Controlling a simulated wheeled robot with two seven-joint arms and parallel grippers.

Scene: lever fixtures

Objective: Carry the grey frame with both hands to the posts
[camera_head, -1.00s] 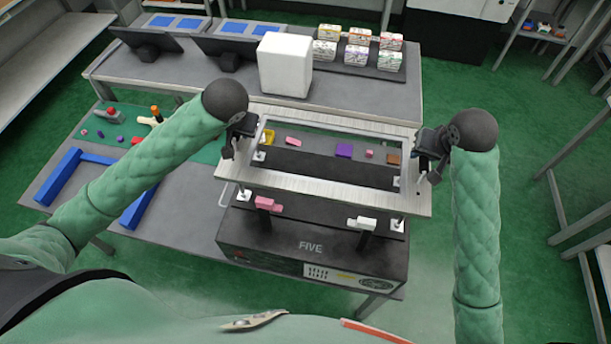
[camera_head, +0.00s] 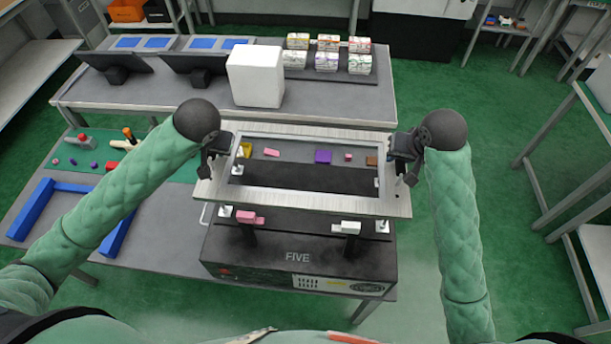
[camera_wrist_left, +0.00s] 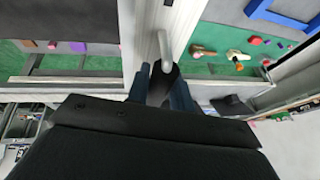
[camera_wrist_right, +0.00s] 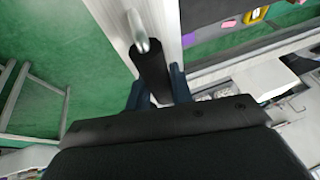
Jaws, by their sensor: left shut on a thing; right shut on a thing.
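The grey frame (camera_head: 300,202) is a flat rectangular ring held level above the black box marked FIVE. My left gripper (camera_head: 212,162) is shut on a handle at its left side; the handle (camera_wrist_left: 163,45) shows in the left wrist view. My right gripper (camera_head: 404,165) is shut on a handle at its right side; that handle (camera_wrist_right: 138,32) shows in the right wrist view. White-based posts stand at the box's corners: front left (camera_head: 225,211), front right (camera_head: 382,226) and back left (camera_head: 238,170). Whether the frame touches the posts cannot be told.
A pink lever (camera_head: 250,217) and a white lever (camera_head: 346,228) stand on the box (camera_head: 300,262) in front of the frame. Small coloured blocks lie behind, seen through the opening. A white box (camera_head: 256,76) stands on the back table. A blue bracket (camera_head: 32,210) lies at left.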

